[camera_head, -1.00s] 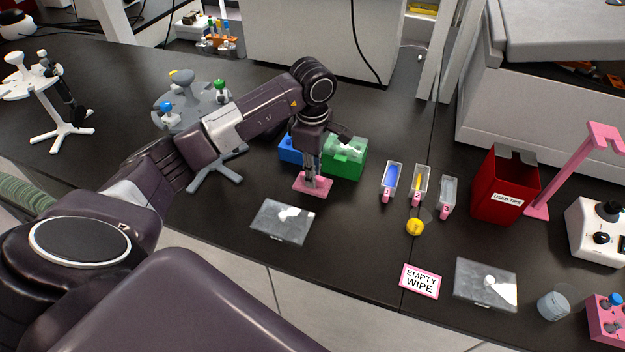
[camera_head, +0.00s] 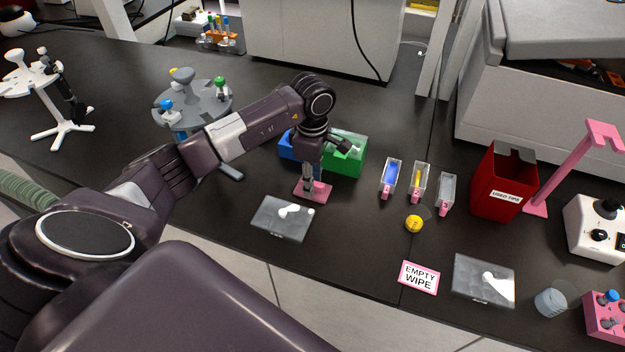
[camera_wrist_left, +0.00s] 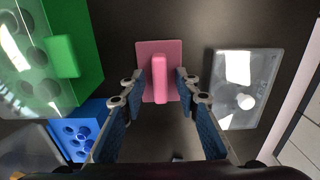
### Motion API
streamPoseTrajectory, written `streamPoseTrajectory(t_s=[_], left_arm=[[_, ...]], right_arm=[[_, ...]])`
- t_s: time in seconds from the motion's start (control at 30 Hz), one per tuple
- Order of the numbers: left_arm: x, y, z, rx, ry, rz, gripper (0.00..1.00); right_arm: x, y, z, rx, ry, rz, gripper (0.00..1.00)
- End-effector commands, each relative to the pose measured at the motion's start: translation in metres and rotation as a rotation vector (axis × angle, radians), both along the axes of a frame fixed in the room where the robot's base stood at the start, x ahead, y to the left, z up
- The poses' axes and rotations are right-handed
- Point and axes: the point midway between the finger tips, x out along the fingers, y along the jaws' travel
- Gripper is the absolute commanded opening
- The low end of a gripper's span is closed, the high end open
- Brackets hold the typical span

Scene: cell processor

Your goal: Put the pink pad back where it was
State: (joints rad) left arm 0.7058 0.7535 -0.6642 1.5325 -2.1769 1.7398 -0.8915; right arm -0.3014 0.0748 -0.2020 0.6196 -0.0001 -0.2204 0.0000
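The pink pad (camera_head: 324,190) is a flat pink plate with a raised bar-shaped handle. It appears to lie flat on the dark bench, between the lidded boxes and a clear-lidded tray. In the left wrist view the pad (camera_wrist_left: 160,71) is straight ahead. My left gripper (camera_head: 311,186) points down over it. In the wrist view the fingertips of my left gripper (camera_wrist_left: 160,84) are on either side of the handle, with a small gap on each side, so it looks open. My right gripper is not in view.
Behind the pad stand a green box (camera_head: 346,161) and a blue box (camera_head: 288,146). The clear-lidded tray (camera_head: 270,226) lies close in front. Narrow tube holders (camera_head: 390,177), a yellow object (camera_head: 414,224) and an "EMPTY WIPE" card (camera_head: 418,278) are to the right.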

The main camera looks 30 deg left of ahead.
Motion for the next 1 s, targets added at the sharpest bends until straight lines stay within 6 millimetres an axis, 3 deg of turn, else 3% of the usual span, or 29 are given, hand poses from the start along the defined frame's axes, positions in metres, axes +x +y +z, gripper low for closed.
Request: streamPoseTrajectory(t_s=[0.13,0.23,0.5,0.7,1.0], left_arm=[[0.000,0.000,0.005,-0.001,0.000,0.000,0.29],[0.002,0.001,0.014,0.001,-0.006,0.000,0.29],[0.002,0.000,0.073,0.002,-0.008,-0.001,0.29],[0.001,0.001,0.108,0.001,-0.004,0.000,0.29],[0.000,0.000,0.124,-0.001,0.000,0.001,0.29]], right_arm=[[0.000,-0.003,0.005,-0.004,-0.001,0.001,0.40],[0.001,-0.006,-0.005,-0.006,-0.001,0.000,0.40],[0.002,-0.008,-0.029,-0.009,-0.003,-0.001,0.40],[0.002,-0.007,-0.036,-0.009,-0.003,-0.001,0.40],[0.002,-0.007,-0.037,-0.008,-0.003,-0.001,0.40]])
